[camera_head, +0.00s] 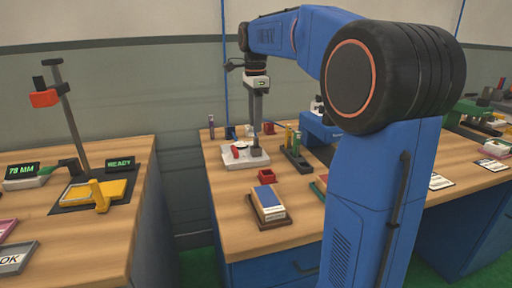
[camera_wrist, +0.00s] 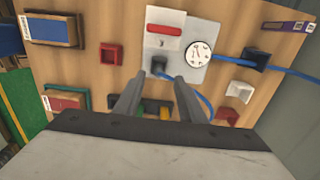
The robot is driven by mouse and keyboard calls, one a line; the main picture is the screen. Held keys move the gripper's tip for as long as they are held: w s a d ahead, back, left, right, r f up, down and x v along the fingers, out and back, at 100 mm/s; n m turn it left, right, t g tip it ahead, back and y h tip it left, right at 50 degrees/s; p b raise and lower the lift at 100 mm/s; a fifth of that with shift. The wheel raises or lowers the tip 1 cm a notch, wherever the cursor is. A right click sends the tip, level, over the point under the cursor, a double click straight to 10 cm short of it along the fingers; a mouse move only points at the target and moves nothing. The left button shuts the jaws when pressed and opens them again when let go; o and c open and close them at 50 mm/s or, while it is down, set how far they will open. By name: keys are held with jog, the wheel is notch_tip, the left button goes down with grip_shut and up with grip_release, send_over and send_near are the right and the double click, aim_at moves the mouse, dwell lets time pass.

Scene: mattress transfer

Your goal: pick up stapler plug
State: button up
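A small dark plug-like piece (camera_wrist: 158,66) sits at the near edge of a light plate (camera_wrist: 188,32) in the wrist view, with a blue cable running from it down to the right. I take it for the stapler plug, but its shape is partly unclear. My gripper (camera_wrist: 159,82) has its two fingers apart, one on each side of this piece, with nothing visibly clamped. In the head view my gripper (camera_head: 257,146) points straight down at the right part of the light plate (camera_head: 236,162). Whether the fingers touch the piece cannot be told.
The plate carries a red bar (camera_wrist: 164,30) and a round dial (camera_wrist: 198,53). A red square holder (camera_wrist: 111,54) and a blue-topped block on a brown tray (camera_head: 268,205) are nearby. A dark socket (camera_wrist: 257,59) with a blue cable stands right of the plate.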

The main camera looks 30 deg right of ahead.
aim_at(256, 137)
jog(key=shift+s+d+f, duration=0.1)
jog(key=shift+f, duration=1.5)
jog(key=shift+s+d+f, duration=0.1)
jog(key=shift+f, duration=1.5)
grip_shut()
